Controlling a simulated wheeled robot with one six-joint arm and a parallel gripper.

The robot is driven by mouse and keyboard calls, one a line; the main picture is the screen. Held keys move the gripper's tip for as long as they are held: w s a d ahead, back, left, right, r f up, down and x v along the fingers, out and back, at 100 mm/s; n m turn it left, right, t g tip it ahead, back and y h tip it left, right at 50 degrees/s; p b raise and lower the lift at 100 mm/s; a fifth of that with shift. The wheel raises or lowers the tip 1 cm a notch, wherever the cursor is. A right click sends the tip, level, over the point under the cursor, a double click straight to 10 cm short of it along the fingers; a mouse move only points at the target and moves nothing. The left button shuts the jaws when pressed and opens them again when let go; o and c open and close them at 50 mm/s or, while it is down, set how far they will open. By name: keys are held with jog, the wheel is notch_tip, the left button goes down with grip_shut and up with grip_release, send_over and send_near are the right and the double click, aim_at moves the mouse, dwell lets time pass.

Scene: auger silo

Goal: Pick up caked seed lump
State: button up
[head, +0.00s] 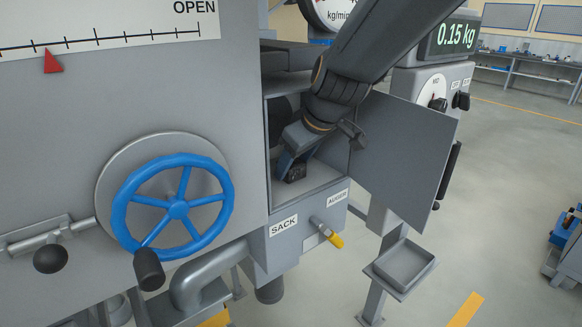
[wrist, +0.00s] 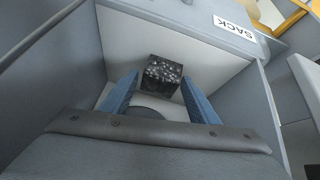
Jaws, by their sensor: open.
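The caked seed lump (wrist: 163,75) is a dark, speckled block on the pale floor of an open compartment. In the wrist view it sits just beyond and between the tips of my gripper's blue fingers (wrist: 158,84). In the head view the lump (head: 295,172) shows inside the compartment, partly hidden by my gripper (head: 288,163), which reaches in from above. My gripper is open, with a finger to each side of the lump. I cannot tell whether either finger touches it.
The compartment's door (head: 405,150) hangs open on the right. Its walls are close around my gripper. A blue handwheel (head: 178,209) is to the left, a yellow-tipped valve lever (head: 336,241) below, and a small empty tray (head: 403,264) at lower right. A display (head: 455,36) reads 0.15 kg.

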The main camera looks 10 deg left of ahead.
jog(key=shift+w+a+f, duration=0.1)
jog(key=shift+f, duration=0.25)
jog(key=c, duration=0.8)
jog(key=shift+c, duration=0.3)
jog(key=shift+r, duration=0.15)
